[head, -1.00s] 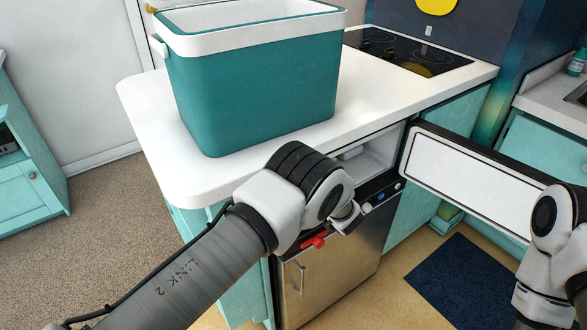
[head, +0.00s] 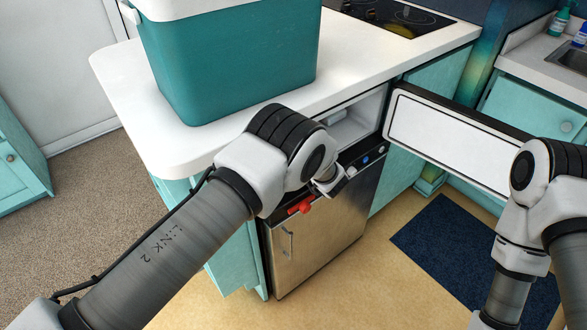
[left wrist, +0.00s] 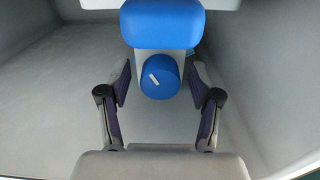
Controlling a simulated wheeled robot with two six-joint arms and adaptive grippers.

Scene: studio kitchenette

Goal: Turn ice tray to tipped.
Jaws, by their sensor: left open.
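In the left wrist view, a round blue knob (left wrist: 158,77) with a white mark sits below a larger blue block (left wrist: 162,25) inside a grey compartment. I take these for the ice tray's front and knob; the tray's body is hidden. My left gripper (left wrist: 160,98) is open, its fingers on either side of the knob with gaps visible. In the head view, the left arm reaches to the open compartment (head: 357,128) under the counter, and its fingertips are hidden. A pale piece (head: 335,115) shows inside that compartment. My right gripper is out of view; only its arm shows at right.
The compartment's white-panelled door (head: 445,143) stands open to the right. A teal cooler (head: 230,65) stands on the white counter (head: 150,145) above. A dark blue mat (head: 455,250) lies on the floor.

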